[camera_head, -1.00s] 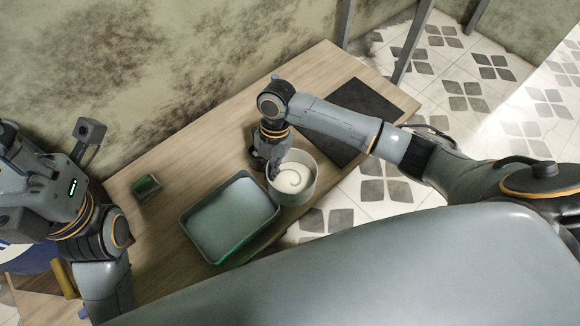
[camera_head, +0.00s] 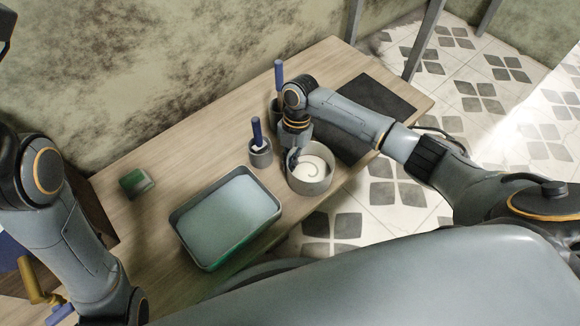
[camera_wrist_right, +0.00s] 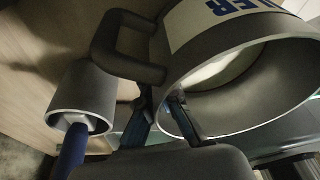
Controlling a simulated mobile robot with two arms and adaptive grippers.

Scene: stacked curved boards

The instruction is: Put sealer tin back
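The sealer tin (camera_head: 310,180) is a grey round pot with pale content, at the table's near edge right of the tray. In the right wrist view the tin (camera_wrist_right: 250,105) shows a white label with blue letters and a dark side handle (camera_wrist_right: 125,48). My right gripper (camera_head: 293,155) is at the tin's left rim. In the wrist view its fingers (camera_wrist_right: 160,105) straddle the tin's wall and appear closed on it. I cannot tell whether the tin touches the table. My left arm (camera_head: 65,225) shows at left, with its gripper outside the picture.
A grey cup (camera_head: 261,157) with a blue-handled tool stands left of the tin. A second cup (camera_head: 273,110) with a blue handle is behind.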

